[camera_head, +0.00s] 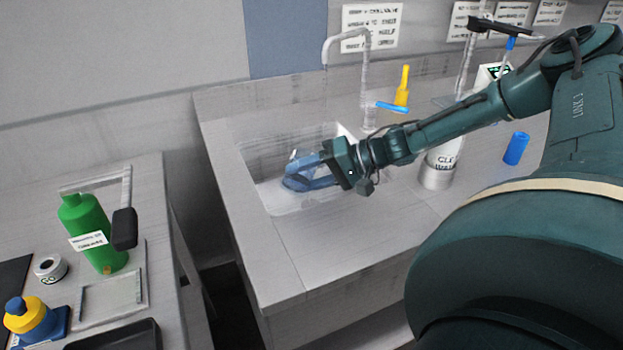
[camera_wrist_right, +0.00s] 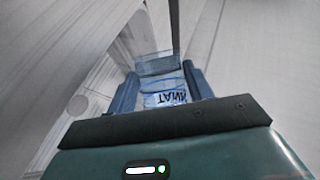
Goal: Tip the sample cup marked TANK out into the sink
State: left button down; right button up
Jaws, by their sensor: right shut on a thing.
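My right gripper (camera_head: 304,179) reaches in from the right, over the sink basin (camera_head: 259,160) in the counter. Its blue fingers are shut on a clear sample cup (camera_wrist_right: 160,67). In the right wrist view the cup sits between the fingers (camera_wrist_right: 160,92), and its label reads TANK, turned over in the picture. In the head view the cup is hard to make out behind the fingers, so its exact tilt and contents cannot be told. My left gripper is not in view.
A faucet (camera_head: 364,75) stands behind the sink. The left bench holds a green bottle (camera_head: 88,220) and a yellow-and-blue container (camera_head: 29,318). The counter front is clear.

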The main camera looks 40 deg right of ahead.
jog(key=shift+r+m, duration=0.2)
jog(key=shift+m, duration=0.1)
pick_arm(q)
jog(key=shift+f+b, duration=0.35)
pick_arm(e)
jog(key=shift+w+d+f+y, duration=0.1)
jog(key=shift+d+f+y, duration=0.1)
jog(key=shift+y, duration=0.2)
pick_arm(q)
jog(key=shift+b, duration=0.35)
pick_arm(e)
jog(key=shift+w+d+m, duration=0.15)
jog(key=shift+d+m, duration=0.05)
jog(key=shift+m, duration=0.1)
pick_arm(q)
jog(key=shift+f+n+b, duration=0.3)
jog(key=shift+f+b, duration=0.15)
jog(key=shift+b, duration=0.1)
pick_arm(e)
jog(key=shift+w+d+f+y, duration=0.1)
jog(key=shift+d+f+y, duration=0.05)
jog(key=shift+d+y, duration=0.15)
pick_arm(q)
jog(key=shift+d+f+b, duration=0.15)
jog(key=shift+b, duration=0.15)
pick_arm(e)
jog(key=shift+w+d+r+m+y, duration=0.15)
jog(key=shift+r+m+y, duration=0.3)
jog(key=shift+m, duration=0.35)
